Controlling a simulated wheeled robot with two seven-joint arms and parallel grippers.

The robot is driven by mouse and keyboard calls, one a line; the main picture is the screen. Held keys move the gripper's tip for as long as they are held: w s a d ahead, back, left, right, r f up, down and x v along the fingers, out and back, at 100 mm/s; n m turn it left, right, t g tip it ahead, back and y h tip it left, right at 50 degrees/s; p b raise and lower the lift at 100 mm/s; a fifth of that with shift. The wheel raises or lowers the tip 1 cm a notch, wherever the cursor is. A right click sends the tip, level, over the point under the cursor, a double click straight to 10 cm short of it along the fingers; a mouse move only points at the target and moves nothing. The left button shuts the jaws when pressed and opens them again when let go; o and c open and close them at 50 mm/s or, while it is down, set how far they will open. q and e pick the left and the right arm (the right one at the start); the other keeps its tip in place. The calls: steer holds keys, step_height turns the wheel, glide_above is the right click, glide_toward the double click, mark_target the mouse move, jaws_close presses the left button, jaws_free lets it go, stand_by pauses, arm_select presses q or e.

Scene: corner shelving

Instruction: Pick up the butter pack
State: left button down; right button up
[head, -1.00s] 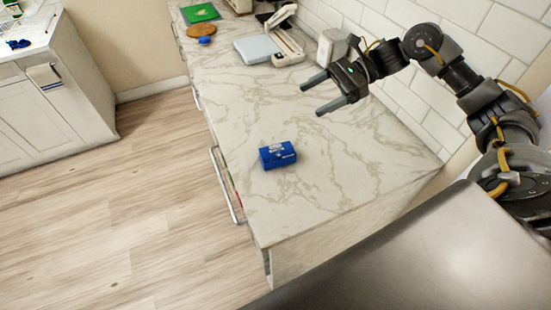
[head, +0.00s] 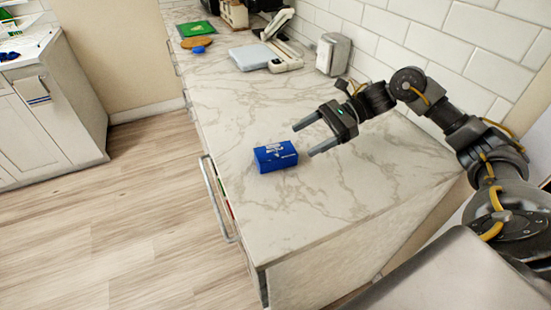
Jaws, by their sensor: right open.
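The butter pack (head: 275,156) is a small blue box with white markings. It lies on the marble countertop (head: 310,215), close to the counter's left edge. My right gripper (head: 301,139) is open and empty. Its two fingers point left, just to the right of and behind the pack, with the nearer fingertip close to the pack's right end. Whether that fingertip touches the pack cannot be told. My left gripper is not in view.
Farther back on the counter are a light blue scale-like item (head: 252,57), a grey dispenser (head: 332,54), a green mat (head: 197,28) and a round brown board (head: 197,42). A tiled wall (head: 440,40) bounds the right side. Counter around the pack is clear.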

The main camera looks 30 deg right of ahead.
mark_target(285, 149)
steer(key=p+x, duration=0.1)
steer(key=x, duration=0.3)
steer(key=shift+a, duration=0.2)
steer(key=p+x, duration=0.3)
steer(key=x, duration=0.1)
steer(key=shift+w+a, duration=0.15)
steer(key=shift+a, duration=0.2)
steer(key=shift+a+f, duration=0.25)
steer(key=shift+a, duration=0.05)
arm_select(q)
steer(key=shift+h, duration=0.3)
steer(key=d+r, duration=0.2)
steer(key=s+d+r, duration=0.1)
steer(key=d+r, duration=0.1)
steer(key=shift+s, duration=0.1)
arm_select(e)
steer(key=c, duration=0.7)
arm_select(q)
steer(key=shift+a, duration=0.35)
arm_select(e)
steer(key=c, duration=0.5)
